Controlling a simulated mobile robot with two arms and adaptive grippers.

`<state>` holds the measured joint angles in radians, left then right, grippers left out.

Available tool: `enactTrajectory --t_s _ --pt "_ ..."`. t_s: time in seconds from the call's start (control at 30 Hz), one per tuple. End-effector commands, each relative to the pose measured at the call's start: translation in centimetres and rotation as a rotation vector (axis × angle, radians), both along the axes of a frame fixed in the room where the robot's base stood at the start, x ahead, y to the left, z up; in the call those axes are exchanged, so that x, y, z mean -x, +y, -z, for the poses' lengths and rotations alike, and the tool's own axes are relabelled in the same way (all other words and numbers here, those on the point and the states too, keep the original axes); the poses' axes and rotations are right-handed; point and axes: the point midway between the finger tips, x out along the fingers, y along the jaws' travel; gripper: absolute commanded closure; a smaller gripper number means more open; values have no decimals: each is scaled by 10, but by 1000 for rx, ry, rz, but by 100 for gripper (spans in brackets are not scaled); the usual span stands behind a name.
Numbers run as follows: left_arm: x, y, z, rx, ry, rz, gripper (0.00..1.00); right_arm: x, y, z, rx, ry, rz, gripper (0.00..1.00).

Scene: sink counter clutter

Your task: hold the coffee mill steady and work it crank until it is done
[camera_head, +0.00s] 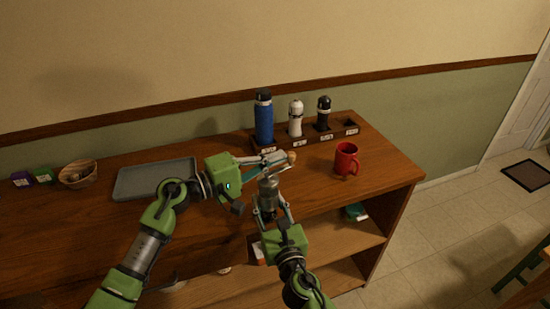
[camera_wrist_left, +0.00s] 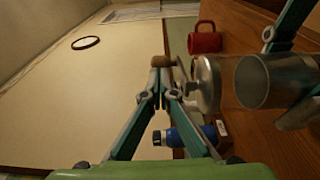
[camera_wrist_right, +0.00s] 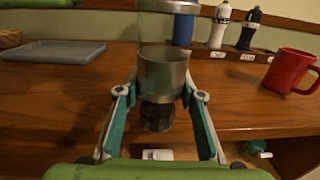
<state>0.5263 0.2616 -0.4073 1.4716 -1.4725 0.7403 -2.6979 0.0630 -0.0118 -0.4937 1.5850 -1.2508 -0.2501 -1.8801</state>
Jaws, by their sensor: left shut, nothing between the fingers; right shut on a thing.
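The coffee mill (camera_head: 268,188) stands upright near the front of the wooden counter, with a metal body and a clear lower part. My right gripper (camera_head: 267,214) is shut on its body; in the right wrist view a finger lies on each side of the mill (camera_wrist_right: 163,72). My left gripper (camera_head: 280,159) is above the mill, at the end of the crank. In the left wrist view its fingertips (camera_wrist_left: 164,68) are closed together, with the brown crank knob (camera_wrist_left: 163,60) right at the tips, not clearly between them. The crank arm is mostly hidden.
A red mug (camera_head: 346,159) stands to the right. A wooden rack (camera_head: 286,144) at the back holds a blue bottle (camera_head: 264,118), a white mill (camera_head: 296,119) and a black mill (camera_head: 323,114). A grey tray (camera_head: 135,182) and a bowl (camera_head: 78,175) are left. An open shelf lies below.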

Motion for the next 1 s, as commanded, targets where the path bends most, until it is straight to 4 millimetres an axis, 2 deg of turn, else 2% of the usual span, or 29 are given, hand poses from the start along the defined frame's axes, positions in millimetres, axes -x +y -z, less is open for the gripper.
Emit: enactTrajectory --t_s 0.13,0.27,0.4,0.6,0.8,1.0 --pt "-7 15 0 -1 0 -4 100 2 5 0 3 -1 -11 96" --pt "-17 41 0 -2 0 -6 100 2 4 0 2 -1 -8 96" --pt "0 72 2 -4 1 -4 100 1 3 1 1 0 -6 96" --pt "16 108 1 -3 1 -3 100 1 2 1 0 1 -5 96" --pt "24 126 0 -1 0 -2 100 1 2 1 0 1 -4 96" --pt "25 129 0 -1 0 -1 100 1 1 0 1 1 -3 96"
